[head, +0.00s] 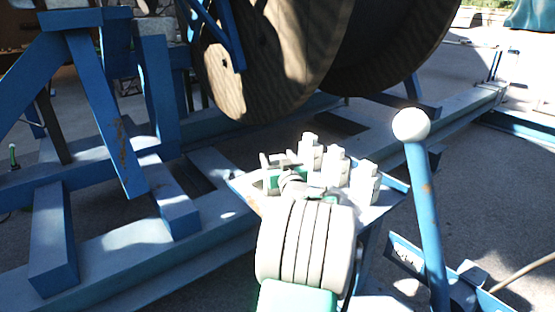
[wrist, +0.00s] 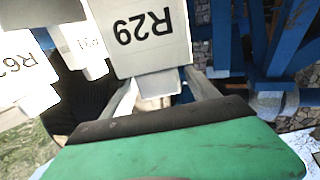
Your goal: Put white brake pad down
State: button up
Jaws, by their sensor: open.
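In the wrist view a white block marked R29 (wrist: 153,40), which I take as the white brake pad, is just ahead of my gripper (wrist: 164,92). Its narrow end knob lies between the two spread fingers. I cannot tell whether either finger touches it. In the head view my gripper (head: 277,162) is low over the blue-grey frame, beside several white blocks (head: 336,166). I cannot tell which of these is R29, and my wrist partly hides the spot. The gripper is open.
A blue lever with a white ball (head: 411,125) rises right of my arm. A large wooden reel (head: 265,60) stands behind. Blue beams (head: 105,115) are at left.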

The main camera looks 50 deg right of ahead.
jog(key=shift+r, duration=0.1)
jog(key=v, duration=1.2)
jog(key=w+a+f+n+g+y, duration=0.1)
jog(key=w+a+f+n+y, duration=0.35)
jog(key=w+a, duration=0.65)
jog(key=s+a+f+n+g+y, duration=0.1)
jog(key=s+a+f+g+y, duration=0.2)
jog(key=a, duration=0.8)
jog(key=s+a+f+n+g+y, duration=0.1)
jog(key=a+f+g+y, duration=0.3)
jog(key=a, duration=0.8)
jog(key=s+a+f+g+h, duration=0.1)
jog(key=s+a+f+g, duration=0.2)
jog(key=s+a, duration=0.5)
jog(key=s+g, duration=0.1)
jog(key=s, duration=0.2)
jog(key=shift+f, duration=0.15)
jog(key=shift+s+n, duration=0.15)
jog(key=shift+n, duration=0.1)
jog(key=shift+c, duration=0.6)
